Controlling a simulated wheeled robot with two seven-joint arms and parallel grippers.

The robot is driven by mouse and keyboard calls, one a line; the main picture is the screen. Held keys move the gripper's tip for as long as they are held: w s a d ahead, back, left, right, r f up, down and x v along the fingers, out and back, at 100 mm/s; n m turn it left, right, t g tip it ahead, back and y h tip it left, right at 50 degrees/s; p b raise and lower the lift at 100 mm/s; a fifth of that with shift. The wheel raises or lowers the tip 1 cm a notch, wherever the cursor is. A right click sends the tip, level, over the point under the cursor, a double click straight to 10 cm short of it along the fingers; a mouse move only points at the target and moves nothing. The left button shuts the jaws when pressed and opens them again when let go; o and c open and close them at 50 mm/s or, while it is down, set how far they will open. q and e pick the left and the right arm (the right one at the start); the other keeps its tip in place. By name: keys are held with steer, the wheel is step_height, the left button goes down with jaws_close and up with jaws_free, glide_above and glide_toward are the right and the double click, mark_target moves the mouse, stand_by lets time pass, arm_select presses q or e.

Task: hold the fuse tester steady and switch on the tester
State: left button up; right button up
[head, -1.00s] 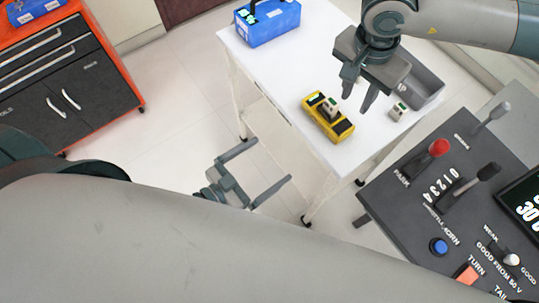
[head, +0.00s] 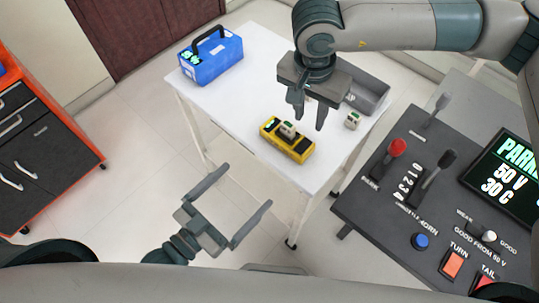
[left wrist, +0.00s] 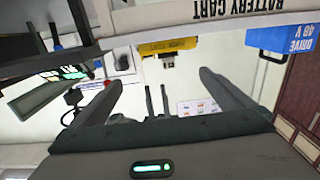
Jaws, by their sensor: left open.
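The yellow fuse tester (head: 300,150) lies on the white cart, with a small pale block (head: 287,130) on its top. Part of the tester's yellow edge (left wrist: 182,44) also shows in the left wrist view. My left gripper (head: 244,186) is open and empty, in front of and left of the cart, apart from the tester. Its two fingers (left wrist: 160,80) stand wide apart in the left wrist view. My right gripper (head: 310,121) points down just above and right of the tester, its fingers apart with nothing visible between them. I cannot make out the tester's switch.
The white cart (head: 232,118) also bears a blue case (head: 212,62) at back left, a grey bin (head: 372,92) and a second small block (head: 352,119). A dark console (head: 400,220) with levers stands at right. An orange tool cabinet (head: 60,130) is at left. Floor between is clear.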

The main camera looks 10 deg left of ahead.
mark_target(289, 142)
arm_select(q)
steer(key=x, duration=1.7)
steer(key=shift+w, duration=0.1)
steer(key=c, duration=1.2)
arm_select(e)
steer(key=shift+r, duration=0.15)
jaws_close()
steer(key=shift+m, duration=0.8)
steer(key=shift+s+a+r, duration=0.1)
steer(key=shift+s+r, duration=0.05)
steer(key=shift+r, duration=1.1)
steer(key=shift+s+a+r, duration=0.1)
steer(key=shift+r, duration=1.1)
